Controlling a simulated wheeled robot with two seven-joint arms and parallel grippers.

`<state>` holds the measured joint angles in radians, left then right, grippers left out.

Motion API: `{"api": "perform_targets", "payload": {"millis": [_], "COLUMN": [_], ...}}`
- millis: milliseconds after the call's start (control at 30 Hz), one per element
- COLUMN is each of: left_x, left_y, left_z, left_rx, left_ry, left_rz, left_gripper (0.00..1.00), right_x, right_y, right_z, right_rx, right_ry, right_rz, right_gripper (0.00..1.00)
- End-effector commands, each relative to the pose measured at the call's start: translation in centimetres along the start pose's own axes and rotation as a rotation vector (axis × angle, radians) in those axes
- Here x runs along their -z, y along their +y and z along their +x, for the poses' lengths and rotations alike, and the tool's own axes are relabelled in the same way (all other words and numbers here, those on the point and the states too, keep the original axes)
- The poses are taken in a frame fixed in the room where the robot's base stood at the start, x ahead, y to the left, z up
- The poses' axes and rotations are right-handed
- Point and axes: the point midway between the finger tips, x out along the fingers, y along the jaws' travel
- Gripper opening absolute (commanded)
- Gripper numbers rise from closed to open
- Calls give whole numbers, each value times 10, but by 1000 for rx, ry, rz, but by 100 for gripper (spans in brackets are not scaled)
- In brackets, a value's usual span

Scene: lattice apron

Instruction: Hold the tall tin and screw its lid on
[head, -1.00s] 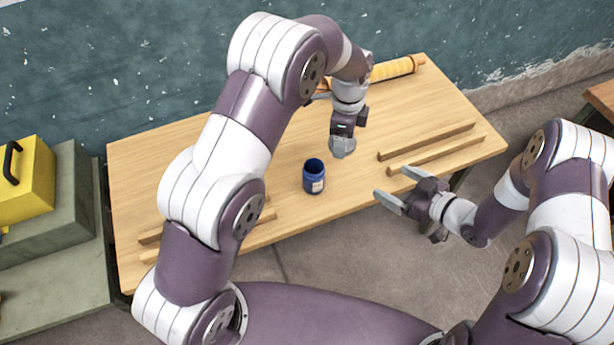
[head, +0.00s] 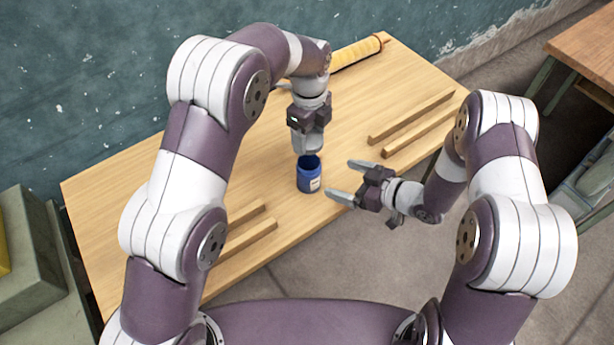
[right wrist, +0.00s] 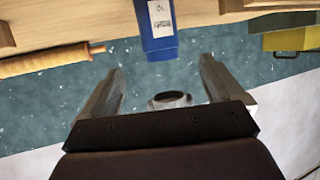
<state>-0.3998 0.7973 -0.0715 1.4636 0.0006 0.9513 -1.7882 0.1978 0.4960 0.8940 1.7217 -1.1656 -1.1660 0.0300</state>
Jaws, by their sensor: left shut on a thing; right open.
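The tall tin (head: 309,179) is dark blue with a white label and an open top. It stands upright near the table's front edge. The right wrist view shows it upside down at the top (right wrist: 158,32). My left gripper (head: 307,146) points down just behind and above the tin's mouth. It is shut, and its fingers hide what they hold; no lid shows elsewhere. My right gripper (head: 348,180) is open and empty to the right of the tin, its fingers pointing towards it, not touching. It also shows in the right wrist view (right wrist: 160,85).
Wooden strips lie on the table (head: 235,150) in pairs, one at the right (head: 415,118) and one at the left (head: 245,228). A yellow roller (head: 355,52) lies at the back. The table is clear around the tin.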

Motion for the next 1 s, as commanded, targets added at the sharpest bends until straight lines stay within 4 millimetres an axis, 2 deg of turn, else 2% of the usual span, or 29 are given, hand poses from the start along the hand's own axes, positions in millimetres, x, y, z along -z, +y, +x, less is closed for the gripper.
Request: {"api": "perform_targets", "payload": {"millis": [167,500,600,800,1000], "left_x": [0,0,0,0,0], "left_y": [0,0,0,0,0], "left_z": [0,0,0,0,0], "left_rx": [0,0,0,0,0], "left_ry": [0,0,0,0,0], "left_rz": [-1,-1,-1,-1,-1], "left_gripper": [39,39,39,39,39], "right_x": [0,0,0,0,0], "right_y": [-1,-1,0,0,0], "right_z": [25,90,103,116,117], "right_rx": [4,2,2,0,0], "right_ry": [-1,0,0,0,0], "right_rz": [-1,-2,-2,-1,0], "right_gripper": [94,94,94,94,94]}}
